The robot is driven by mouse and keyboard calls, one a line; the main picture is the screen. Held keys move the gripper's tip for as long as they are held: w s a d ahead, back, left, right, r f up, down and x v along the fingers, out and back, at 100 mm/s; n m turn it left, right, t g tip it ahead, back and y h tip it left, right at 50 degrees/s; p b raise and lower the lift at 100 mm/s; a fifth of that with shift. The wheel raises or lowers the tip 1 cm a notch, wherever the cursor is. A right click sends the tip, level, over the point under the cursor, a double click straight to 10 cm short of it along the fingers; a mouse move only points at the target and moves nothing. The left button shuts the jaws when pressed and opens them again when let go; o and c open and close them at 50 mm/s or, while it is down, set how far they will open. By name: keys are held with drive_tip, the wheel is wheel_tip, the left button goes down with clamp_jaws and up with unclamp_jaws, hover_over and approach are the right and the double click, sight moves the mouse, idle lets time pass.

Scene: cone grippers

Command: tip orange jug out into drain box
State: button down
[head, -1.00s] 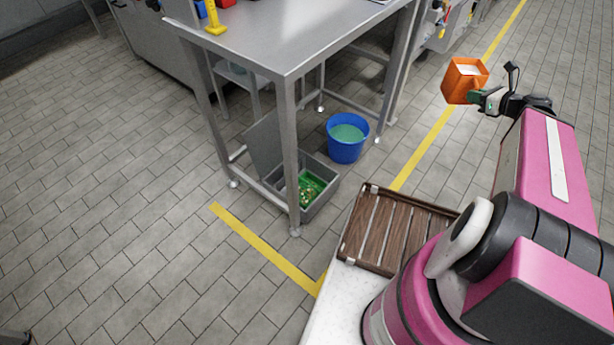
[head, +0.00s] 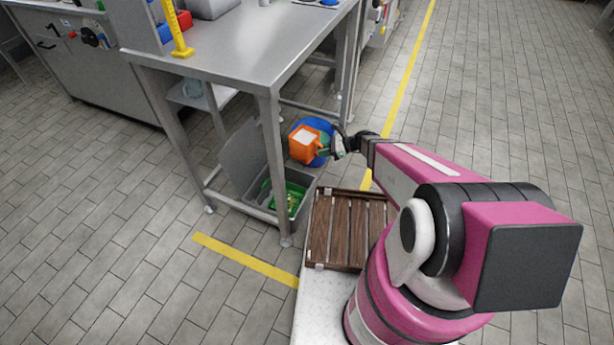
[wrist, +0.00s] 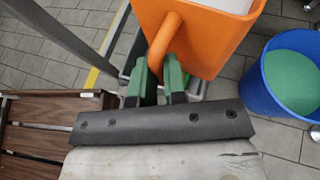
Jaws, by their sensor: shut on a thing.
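The orange jug (head: 305,144) has pale contents near its top and is about upright in the head view. My gripper (head: 338,146) is shut on its handle, which shows between the green fingers in the wrist view (wrist: 160,78). The drain box (head: 262,197) is a grey bin with a raised lid on the floor under the steel table. Green and yellowish stuff lies inside it. The jug is held in the air to the upper right of the box in the head view, in front of the blue bucket. In the wrist view the jug hides most of the box.
The blue bucket (wrist: 290,75) of green liquid stands on the floor beside the jug. A table leg (head: 275,165) rises close to the box. A wooden slatted crate (head: 345,230) sits on my base. Open tiled floor lies at left.

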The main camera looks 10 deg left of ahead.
drive_tip(key=s+a+f+n+g, duration=0.25)
drive_tip(key=s+a+f, duration=0.3)
drive_tip(key=f, duration=0.45)
drive_tip(key=w+a+r+m+g+h, duration=0.1)
drive_tip(key=w+a+r+m+h, duration=0.1)
drive_tip(key=a+h, duration=0.5)
drive_tip(key=w+a+r+m+g+h, duration=0.1)
drive_tip(key=a+m+h, duration=0.1)
drive_tip(key=a+h, duration=0.5)
drive_tip(key=shift+w+r+m+g, duration=0.35)
drive_tip(key=shift+w+r, duration=0.05)
drive_tip(key=shift+d, duration=0.1)
